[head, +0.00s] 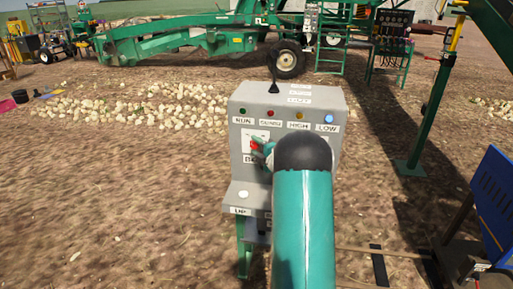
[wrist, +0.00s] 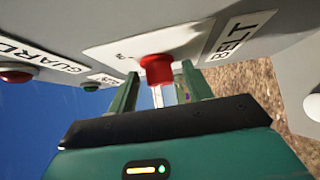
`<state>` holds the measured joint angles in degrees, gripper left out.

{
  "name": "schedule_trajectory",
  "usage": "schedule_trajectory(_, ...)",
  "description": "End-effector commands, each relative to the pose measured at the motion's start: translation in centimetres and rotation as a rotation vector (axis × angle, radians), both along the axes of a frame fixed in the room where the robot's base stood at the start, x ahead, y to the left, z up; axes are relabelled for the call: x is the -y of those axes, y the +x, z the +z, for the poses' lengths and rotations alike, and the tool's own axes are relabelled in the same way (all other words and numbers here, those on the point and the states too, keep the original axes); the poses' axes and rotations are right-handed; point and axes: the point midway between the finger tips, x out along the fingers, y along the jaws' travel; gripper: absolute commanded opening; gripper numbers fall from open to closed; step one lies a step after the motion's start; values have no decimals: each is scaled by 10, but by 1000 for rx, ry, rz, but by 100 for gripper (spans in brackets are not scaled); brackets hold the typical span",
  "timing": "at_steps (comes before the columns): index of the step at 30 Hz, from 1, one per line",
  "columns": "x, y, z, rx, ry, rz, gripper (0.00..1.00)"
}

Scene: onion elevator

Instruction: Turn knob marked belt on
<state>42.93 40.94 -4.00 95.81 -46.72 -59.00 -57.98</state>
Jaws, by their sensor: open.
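The red belt knob (wrist: 157,68) sticks out from a white plate on the grey control box, beside the label BELT (wrist: 233,40). In the head view the knob (head: 254,146) shows on the front panel, partly hidden by my arm. My gripper (wrist: 158,82) is open, with one green finger on each side of the knob. A gap shows between the fingers and the knob in the wrist view. My gripper also shows in the head view (head: 259,148), mostly behind my own wrist.
A blue panel (head: 495,195) stands at right. Green machinery (head: 180,40) and scattered onions (head: 130,108) lie behind. Bare soil is free at left.

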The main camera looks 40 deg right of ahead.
Motion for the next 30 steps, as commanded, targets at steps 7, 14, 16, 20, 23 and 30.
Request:
schedule_trajectory(7, 1, 2, 0, 0, 0, -1, 50)
schedule_trajectory(14, 1, 1, 0, 0, 0, -1, 13)
schedule_trajectory(16, 1, 1, 0, 0, 0, -1, 5)
schedule_trajectory(20, 1, 1, 0, 2, 2, -1, 5)
schedule_trajectory(23, 1, 1, 0, 12, 11, -2, 5)
schedule_trajectory(30, 1, 1, -2, 82, 64, -2, 5)
